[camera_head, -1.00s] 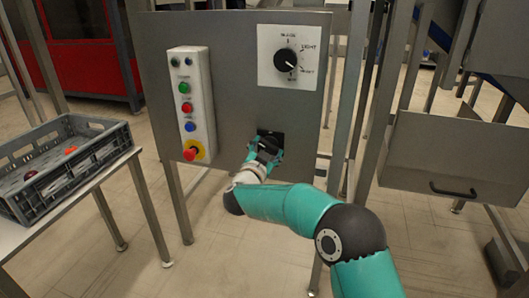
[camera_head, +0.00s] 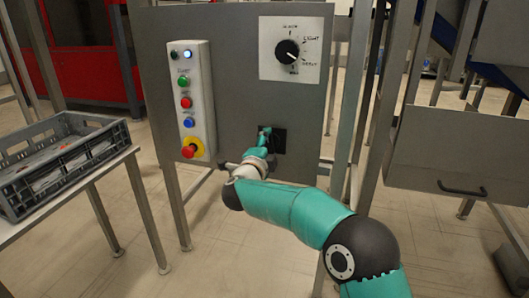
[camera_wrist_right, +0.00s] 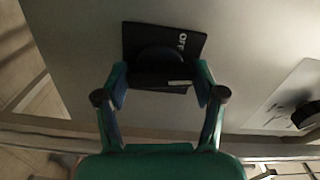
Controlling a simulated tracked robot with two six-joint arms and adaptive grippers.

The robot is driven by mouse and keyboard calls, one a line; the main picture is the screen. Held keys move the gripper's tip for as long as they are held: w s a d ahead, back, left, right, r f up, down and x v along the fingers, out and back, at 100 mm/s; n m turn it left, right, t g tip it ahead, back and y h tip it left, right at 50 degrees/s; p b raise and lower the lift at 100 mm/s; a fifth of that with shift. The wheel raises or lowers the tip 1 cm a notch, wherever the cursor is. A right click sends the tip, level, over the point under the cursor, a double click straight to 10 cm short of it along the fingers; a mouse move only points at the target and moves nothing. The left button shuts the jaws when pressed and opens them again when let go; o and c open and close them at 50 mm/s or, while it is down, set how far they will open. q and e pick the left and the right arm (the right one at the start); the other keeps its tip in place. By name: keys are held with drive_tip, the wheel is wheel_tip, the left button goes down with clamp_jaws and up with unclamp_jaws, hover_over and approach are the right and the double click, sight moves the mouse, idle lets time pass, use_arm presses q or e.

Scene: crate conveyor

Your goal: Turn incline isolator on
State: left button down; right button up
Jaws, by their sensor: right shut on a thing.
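The incline isolator (camera_head: 280,142) is a black square plate with a black rotary knob, low on the front of the grey cabinet. My right gripper (camera_head: 265,134) is at the isolator and hides part of it. In the right wrist view, its two fingers (camera_wrist_right: 160,82) are closed on opposite sides of the knob (camera_wrist_right: 158,72). My left gripper is not in view.
A button box (camera_head: 194,100) is left of the isolator; one small lamp at its top glows white. A selector dial (camera_head: 290,49) is above. A grey crate (camera_head: 72,172) stands on a table at left. A metal bin (camera_head: 450,150) is at right.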

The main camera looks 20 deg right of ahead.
drive_tip(key=shift+f+m+b, duration=0.1)
drive_tip(key=shift+m+b, duration=0.4)
drive_tip(key=shift+m, duration=0.5)
drive_tip(key=o, duration=1.1)
drive_tip(key=shift+o, duration=0.2)
drive_tip(key=v, duration=1.2)
